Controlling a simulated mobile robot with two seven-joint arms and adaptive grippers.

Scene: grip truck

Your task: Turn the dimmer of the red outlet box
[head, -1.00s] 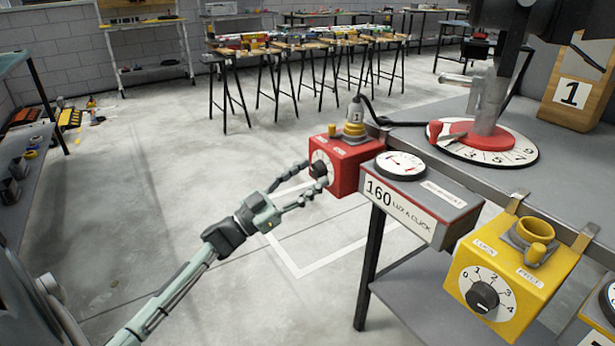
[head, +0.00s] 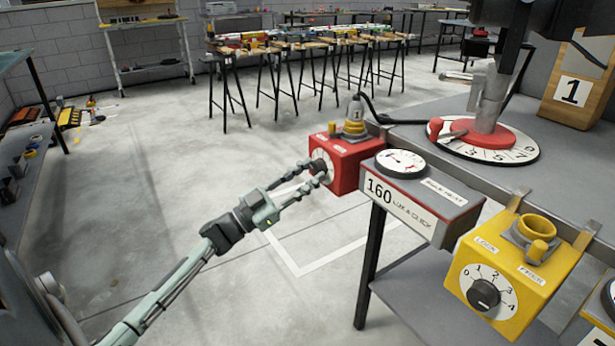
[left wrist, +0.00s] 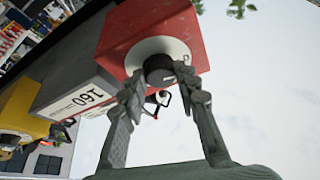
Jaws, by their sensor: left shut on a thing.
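The red outlet box (head: 355,165) hangs at the left end of the grey bench, with a yellow-ringed socket and a grey plug (head: 354,112) on top. Its dimmer is a black knob (left wrist: 158,69) on a round white dial (left wrist: 150,52) on the box's front face. My left gripper (head: 318,173) reaches in from the left and is shut on the dimmer knob. In the left wrist view, my left gripper's two fingers (left wrist: 163,98) are on either side of the knob. The fingers hide part of the dial. My right gripper does not show clearly.
A grey box marked 160 with a round gauge (head: 400,163) is right beside the red box. A yellow outlet box (head: 510,275) hangs farther right. A red-centred numbered disc (head: 510,153) lies on the bench. Open floor lies left of the bench.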

